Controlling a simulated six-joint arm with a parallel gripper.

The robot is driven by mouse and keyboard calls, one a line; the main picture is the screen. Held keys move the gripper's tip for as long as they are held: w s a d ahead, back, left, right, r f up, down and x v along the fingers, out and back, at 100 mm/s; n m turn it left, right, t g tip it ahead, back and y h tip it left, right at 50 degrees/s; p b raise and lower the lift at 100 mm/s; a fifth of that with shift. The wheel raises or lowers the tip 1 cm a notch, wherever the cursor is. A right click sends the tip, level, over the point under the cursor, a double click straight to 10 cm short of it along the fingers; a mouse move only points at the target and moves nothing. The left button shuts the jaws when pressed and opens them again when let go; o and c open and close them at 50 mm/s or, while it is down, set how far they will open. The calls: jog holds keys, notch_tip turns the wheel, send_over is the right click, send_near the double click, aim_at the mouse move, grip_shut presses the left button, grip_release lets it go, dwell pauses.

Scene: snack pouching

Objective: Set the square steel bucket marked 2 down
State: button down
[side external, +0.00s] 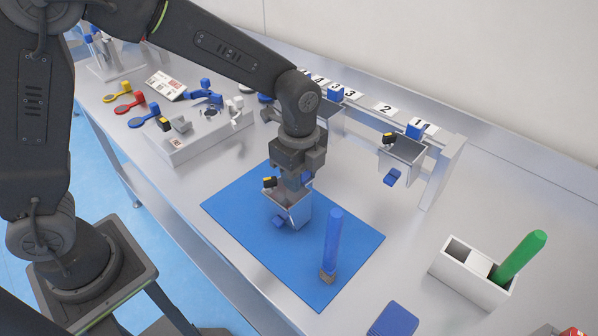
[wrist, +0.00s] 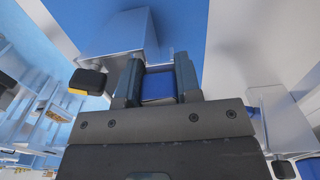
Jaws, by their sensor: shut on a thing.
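The square steel bucket (side external: 296,213) is upright over the blue mat (side external: 345,215). I cannot tell whether its base touches the mat, and no number is readable on it. It has a blue piece low on its front and a black-and-yellow clip (side external: 269,182) at its rim. My gripper (side external: 302,180) is above the bucket, shut on its blue grip block. The wrist view shows the block (wrist: 158,87) between the two fingers, with the steel bucket (wrist: 120,38) beyond.
A blue cylinder (side external: 334,235) with a brown base stands on the mat, right of the bucket. Another steel bucket (side external: 402,150) hangs on the numbered rail (side external: 385,108) behind. A white holder (side external: 470,275) with a green cylinder (side external: 522,256) stands at right. The mat's front left is clear.

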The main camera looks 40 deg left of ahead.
jog(key=shift+f, duration=0.35)
jog(key=c, duration=0.7)
grip_release()
jog(key=shift+c, duration=0.2)
notch_tip(320, 180, up, 13)
jog(key=shift+f, duration=0.15)
jog(key=s+a+r+n+t, duration=0.1)
jog(key=s+a+n+t, duration=0.1)
jog(key=s+a+n, duration=0.4)
jog(key=s+a+n+t, duration=0.3)
jog(key=s+a+n, duration=0.2)
jog(key=s+n, duration=0.6)
jog(key=shift+s+a+r+n+t, duration=0.3)
jog(key=shift+s+a+r+n, duration=0.1)
jog(key=shift+n, duration=0.1)
